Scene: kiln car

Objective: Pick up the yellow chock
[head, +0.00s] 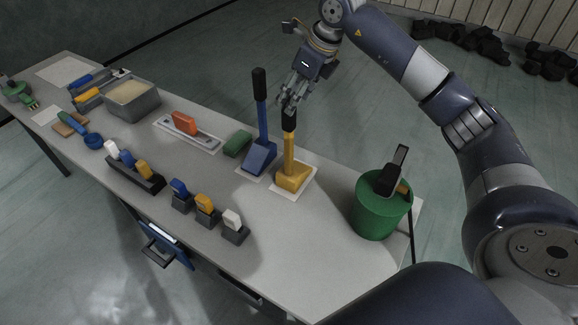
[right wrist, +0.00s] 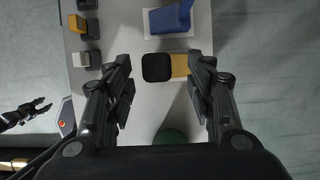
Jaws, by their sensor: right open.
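The yellow chock (head: 293,178) is a wedge with an upright yellow handle and a black grip on top. It stands on a white sheet on the table, right of the blue chock (head: 259,157). My right gripper (head: 288,104) is open and empty, close above the black grip. In the right wrist view the grip's square black top (right wrist: 157,67) lies between the open fingers (right wrist: 160,80), and part of the yellow wedge (right wrist: 180,66) shows beside it. A dark gripper, seemingly my left one (right wrist: 38,108), shows small at the left there; its opening is unclear.
A green bucket (head: 378,212) with dark-handled tools stands right of the chock. A green block (head: 237,144) lies left of the blue chock. Several small blocks, a metal bin (head: 131,112) and tools occupy the left half. The table's front right (head: 320,245) is clear.

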